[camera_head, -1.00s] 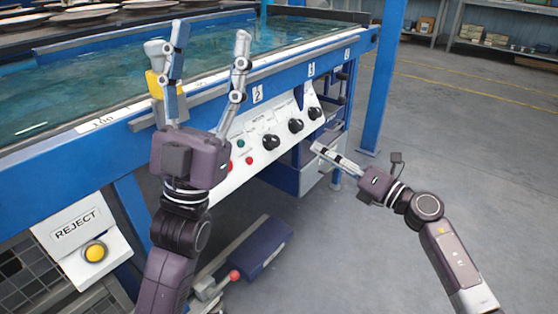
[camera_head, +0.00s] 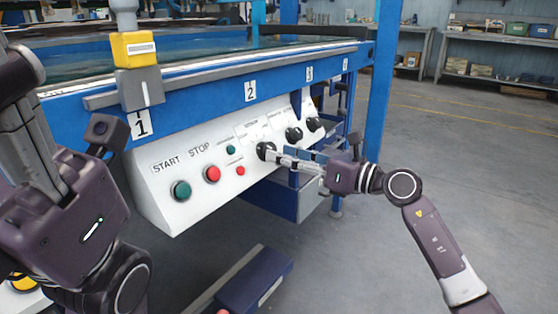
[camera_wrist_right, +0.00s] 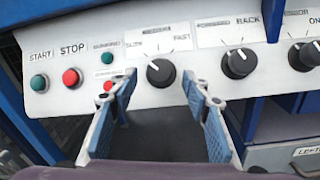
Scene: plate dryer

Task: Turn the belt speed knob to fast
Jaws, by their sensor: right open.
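The belt speed knob (camera_wrist_right: 160,72) is black and round on the white sloped panel, below the words SLOW and FAST in the right wrist view. Its white mark points up and left, toward the SLOW side. In the head view the knob (camera_head: 265,150) is partly behind the fingertips. My right gripper (camera_head: 277,158) is open and faces the panel; in the wrist view its fingers (camera_wrist_right: 160,83) stand left and right of the knob's lower part. I cannot tell whether they touch it. My left gripper (camera_head: 30,150) is at the left edge, partly cut off.
More black knobs (camera_wrist_right: 239,63) (camera_head: 293,134) lie to the right on the panel. A green START button (camera_head: 181,190) and a red STOP button (camera_head: 212,174) are to the left. A blue post (camera_head: 382,85) stands behind my right arm. The floor on the right is clear.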

